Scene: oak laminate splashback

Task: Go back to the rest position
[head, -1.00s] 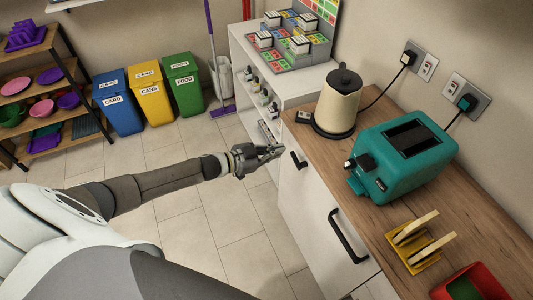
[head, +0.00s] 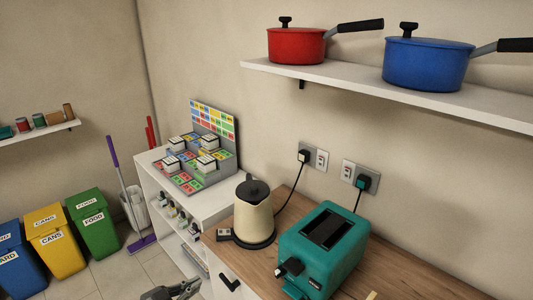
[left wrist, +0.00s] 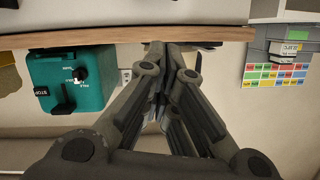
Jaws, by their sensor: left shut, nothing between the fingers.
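My left gripper (head: 172,291) shows at the bottom edge of the head view, in front of the white cabinet and below the counter's edge. In the left wrist view its fingers (left wrist: 172,60) are closed together with nothing between them. The gripper touches no object that I can see. My right gripper is in neither view.
A cream kettle (head: 253,215) and a teal toaster (head: 323,252) stand on the wooden counter (head: 370,272). A red pot (head: 296,46) and a blue pot (head: 428,66) sit on a wall shelf (head: 350,86). Bins stand at left; the floor (head: 130,276) before them is clear.

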